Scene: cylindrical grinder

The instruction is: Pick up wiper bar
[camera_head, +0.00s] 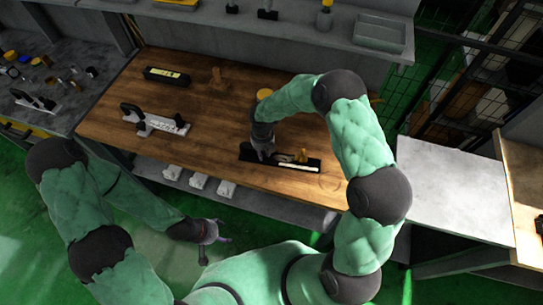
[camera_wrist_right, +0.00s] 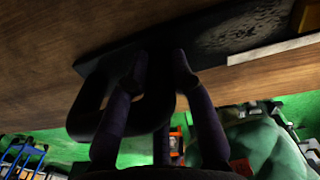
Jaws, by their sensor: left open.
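A long black bar (camera_head: 285,161) with a white strip along one edge lies on the wooden table near its front edge; I take it for the wiper bar. Its black loop handle (camera_wrist_right: 90,100) fills the middle of the right wrist view. My right gripper (camera_head: 262,154) is down at the bar's left end. In the wrist view its two fingertips (camera_wrist_right: 160,65) are apart, one on each side of part of the handle; whether they press on it is unclear. My left gripper (camera_head: 222,240) is open and empty, low in front of the table.
A pale plate with a black handle (camera_head: 160,123) and a black tray with a yellow strip (camera_head: 167,76) lie on the table's left part. A bare grey table (camera_head: 455,190) stands right. A shelf with white blocks (camera_head: 198,181) is under the table's front.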

